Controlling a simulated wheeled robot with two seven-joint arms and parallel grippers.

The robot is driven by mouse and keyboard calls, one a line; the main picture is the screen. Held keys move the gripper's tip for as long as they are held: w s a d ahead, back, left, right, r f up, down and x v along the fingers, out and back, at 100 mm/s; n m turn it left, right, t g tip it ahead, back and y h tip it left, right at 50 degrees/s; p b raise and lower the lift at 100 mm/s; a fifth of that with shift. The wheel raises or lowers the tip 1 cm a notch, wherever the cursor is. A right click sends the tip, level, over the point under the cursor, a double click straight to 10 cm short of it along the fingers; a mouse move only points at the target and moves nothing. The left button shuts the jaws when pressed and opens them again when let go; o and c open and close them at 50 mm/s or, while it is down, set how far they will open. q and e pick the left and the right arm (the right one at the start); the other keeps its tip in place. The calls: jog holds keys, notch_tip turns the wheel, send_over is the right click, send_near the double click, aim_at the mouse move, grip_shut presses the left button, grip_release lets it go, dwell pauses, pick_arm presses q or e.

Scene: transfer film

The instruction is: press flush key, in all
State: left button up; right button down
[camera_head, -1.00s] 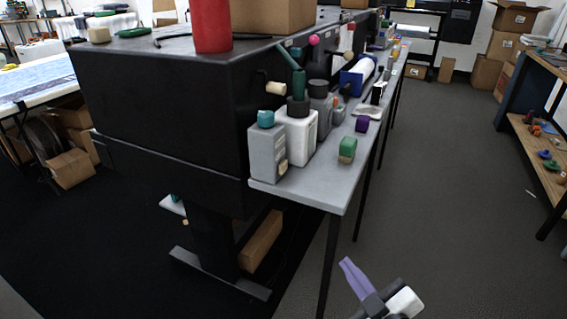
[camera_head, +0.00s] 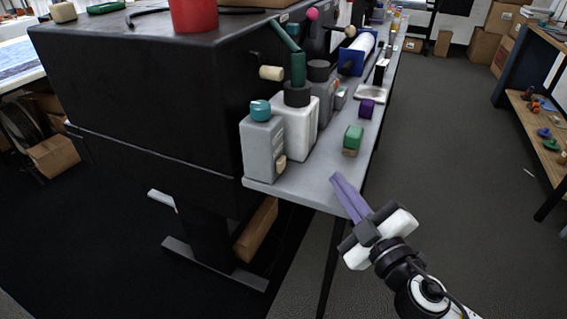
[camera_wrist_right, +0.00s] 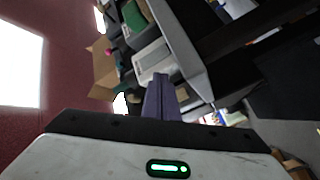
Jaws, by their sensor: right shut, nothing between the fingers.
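My right gripper (camera_head: 337,180) is shut and empty, with its purple fingers together near the front right corner of the grey shelf (camera_head: 310,185). No part is clearly labelled as the flush key. A beige cylindrical knob (camera_head: 271,73) sticks out of the black machine (camera_head: 150,100). A small beige piece (camera_head: 281,165) sits on the front of a grey teal-capped bottle (camera_head: 262,148). A green block (camera_head: 353,138) and a purple block (camera_head: 366,108) are on the shelf, beyond the fingertips. In the right wrist view the shut fingers (camera_wrist_right: 160,95) point toward the shelf. My left gripper is out of view.
A white bottle (camera_head: 297,127) stands beside the grey one. A blue holder with a white roll (camera_head: 357,55) is farther back on the shelf. Open floor (camera_head: 450,150) lies right of the shelf, up to a wooden rack (camera_head: 535,125).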

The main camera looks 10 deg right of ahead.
aim_at(298, 188)
jog(key=w+a, duration=0.1)
jog(key=a, duration=0.1)
jog(key=w+a+p, duration=0.1)
jog(key=w+a, duration=0.2)
jog(key=shift+a, duration=0.3)
jog(key=shift+w+a, duration=0.35)
jog(key=shift+a, duration=0.3)
dwell(0.7)
jog(key=shift+a, duration=0.1)
dwell(0.6)
jog(key=shift+w+a, duration=0.25)
